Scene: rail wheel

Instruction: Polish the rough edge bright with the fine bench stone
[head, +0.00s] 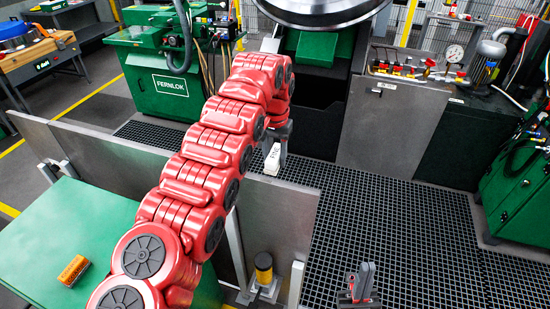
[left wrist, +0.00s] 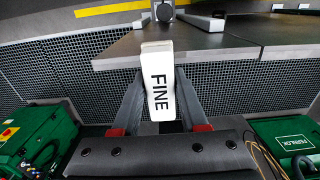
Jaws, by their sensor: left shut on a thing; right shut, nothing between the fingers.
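The fine bench stone (head: 272,159) is a white block. It also shows in the left wrist view (left wrist: 158,60), marked FINE in black. My left gripper (head: 277,148), on the red arm, is shut on it and holds it above the dark grating, pointing down in the head view. The shiny round rim of the rail wheel (head: 320,18) shows at the top of the head view, cut off by the frame; the stone is below and apart from it. I cannot make out a rough edge. My right gripper (head: 365,280) is shut and empty at the bottom.
A grey barrier panel (head: 275,215) stands beneath my left arm. A green table (head: 70,235) with an orange block (head: 73,270) is at lower left. A green FERNLOK machine (head: 160,80) stands behind. A bench with a gauge (head: 454,54) is at right. The grating right of centre is clear.

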